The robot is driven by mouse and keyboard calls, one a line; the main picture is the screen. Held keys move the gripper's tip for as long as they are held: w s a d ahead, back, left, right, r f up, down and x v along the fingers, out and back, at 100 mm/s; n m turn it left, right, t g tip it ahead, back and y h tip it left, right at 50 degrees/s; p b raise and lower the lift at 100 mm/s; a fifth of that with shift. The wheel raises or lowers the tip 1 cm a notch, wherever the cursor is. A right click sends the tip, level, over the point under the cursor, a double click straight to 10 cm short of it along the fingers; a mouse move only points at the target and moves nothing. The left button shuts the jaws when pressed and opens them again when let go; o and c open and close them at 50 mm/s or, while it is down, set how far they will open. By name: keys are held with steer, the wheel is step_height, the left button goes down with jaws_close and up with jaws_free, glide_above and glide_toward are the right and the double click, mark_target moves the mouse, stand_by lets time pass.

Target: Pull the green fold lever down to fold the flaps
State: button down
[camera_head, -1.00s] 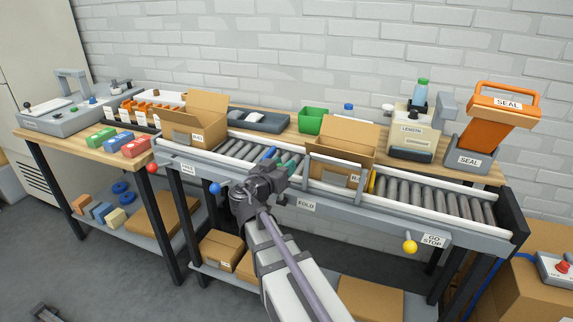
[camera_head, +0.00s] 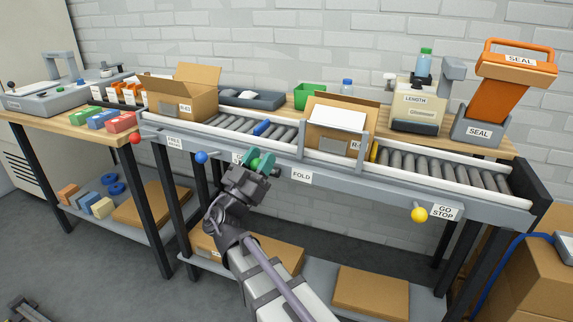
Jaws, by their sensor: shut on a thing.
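The green fold lever (camera_head: 255,163) hangs at the conveyor's front edge, left of the FOLD label (camera_head: 301,175). Only its round green knob shows, partly hidden by my gripper. My gripper (camera_head: 258,163) has teal fingers and is shut on that knob, just in front of the rail. An open cardboard box (camera_head: 328,139) stands on the rollers behind a grey frame, with its back flap raised. A white flat panel shows in the top of the box; I cannot tell whether it is contents or part of the box.
A blue knob (camera_head: 201,157) and a red knob (camera_head: 135,138) hang to the left, a yellow knob (camera_head: 419,215) to the right. Another open box (camera_head: 177,103) stands at the conveyor's left end. An orange SEAL press (camera_head: 510,95) stands at the back right.

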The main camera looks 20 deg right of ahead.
steer(key=shift+s+a+f, duration=0.15)
steer(key=shift+s+f, duration=0.2)
steer(key=shift+f, duration=0.2)
steer(key=shift+b+v, duration=0.95)
steer(key=shift+v, duration=0.1)
steer(key=shift+s+f, duration=0.1)
steer(key=shift+f, duration=0.1)
steer(key=c, duration=1.1)
jaws_free()
steer(key=shift+o, duration=0.6)
steer(key=shift+s, duration=0.1)
steer(key=shift+o, duration=1.3)
steer(key=b+v, duration=0.6)
steer(key=v, duration=0.4)
steer(key=shift+a+f, duration=0.25)
